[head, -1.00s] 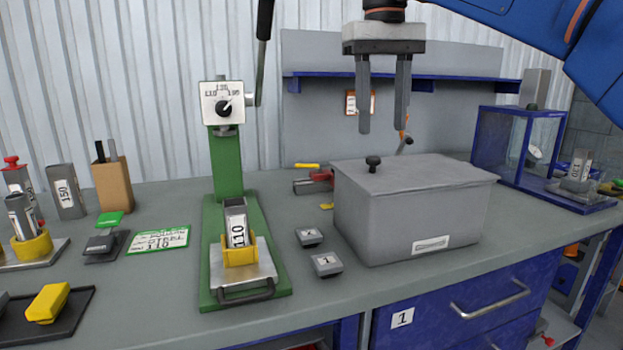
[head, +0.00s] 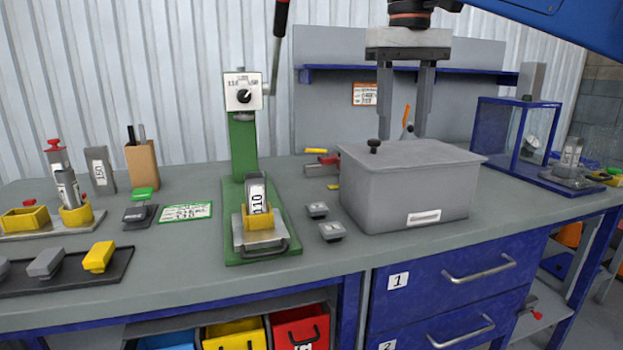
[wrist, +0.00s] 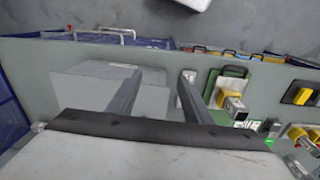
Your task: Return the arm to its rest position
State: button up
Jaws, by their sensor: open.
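My gripper (head: 404,100) hangs pointing down in the head view, above the grey lidded box (head: 405,195). Its two fingers are apart with nothing between them. It looks clear of the lid and its black knob. In the wrist view my gripper (wrist: 158,90) shows two spread fingers over the table, with the grey box (wrist: 90,88) under the left finger. My blue arm comes in from the upper right in the head view.
A green press (head: 243,150) with a lever stands left of the box, holding a block marked 110 (head: 257,195) in a yellow holder. A blue-framed glass case (head: 515,135) stands at the right. Blue drawers (head: 455,275) are below the tabletop. A wall shelf (head: 400,72) runs behind.

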jog(key=s+d+f+m+t, duration=0.1)
jog(key=s+d+f, duration=0.3)
jog(key=f, duration=0.8)
jog(key=s+d+f+m+t, duration=0.1)
jog(key=s+d+f, duration=0.4)
jog(key=f, duration=0.8)
jog(key=s+d+f+t, duration=0.2)
jog(key=s+d+f, duration=0.2)
jog(key=f, duration=0.9)
jog(key=s, duration=0.3)
jog(key=shift+s+d+f+m, duration=0.15)
jog(key=shift+s+f+m, duration=0.1)
jog(key=shift+s+m, duration=0.15)
